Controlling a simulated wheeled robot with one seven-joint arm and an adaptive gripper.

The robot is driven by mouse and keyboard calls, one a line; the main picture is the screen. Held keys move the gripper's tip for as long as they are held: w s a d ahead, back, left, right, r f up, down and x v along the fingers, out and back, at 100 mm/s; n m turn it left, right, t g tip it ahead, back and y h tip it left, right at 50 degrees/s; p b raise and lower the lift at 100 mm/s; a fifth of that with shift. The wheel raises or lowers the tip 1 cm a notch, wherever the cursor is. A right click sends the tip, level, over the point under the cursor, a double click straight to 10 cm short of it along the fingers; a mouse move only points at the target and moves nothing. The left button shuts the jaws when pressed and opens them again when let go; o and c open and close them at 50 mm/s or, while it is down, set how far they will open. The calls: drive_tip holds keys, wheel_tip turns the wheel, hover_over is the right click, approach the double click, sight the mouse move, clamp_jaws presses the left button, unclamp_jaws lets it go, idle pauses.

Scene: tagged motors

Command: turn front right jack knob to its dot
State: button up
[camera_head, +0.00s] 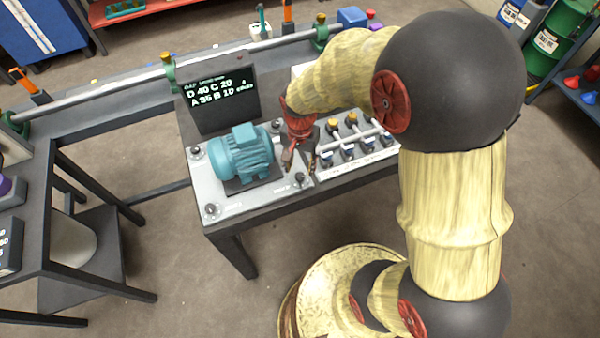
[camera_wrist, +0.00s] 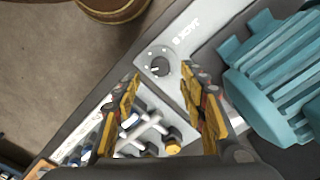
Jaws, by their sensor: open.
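The front right jack knob (camera_head: 300,180) is a small dark round knob at the near right corner of the light motor plate (camera_head: 233,205). In the wrist view, the knob (camera_wrist: 158,67) shows a pale pointer mark, with small pale marks on the plate around it and a "JACK B" label beside it. I cannot tell which mark is its dot. My gripper (camera_head: 299,165) points down just above and behind the knob, partly overlapping it in the head view. In the wrist view, my gripper (camera_wrist: 165,78) is open and empty, with the knob beyond and between its fingertips, apparently untouched.
The teal motor (camera_head: 242,153) stands close to the left of my gripper. A panel with yellow-topped fittings and rods (camera_head: 352,135) lies to the right. A dark display (camera_head: 222,97) reading "D 40 C 20, A 35 B 10" stands behind the motor. Other jack knobs sit at the plate's corners.

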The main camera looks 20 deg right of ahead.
sight(300, 176)
drive_tip(key=shift+f+b, duration=0.5)
drive_tip(key=shift+f, duration=1.85)
drive_tip(key=c, duration=0.4)
clamp_jaws()
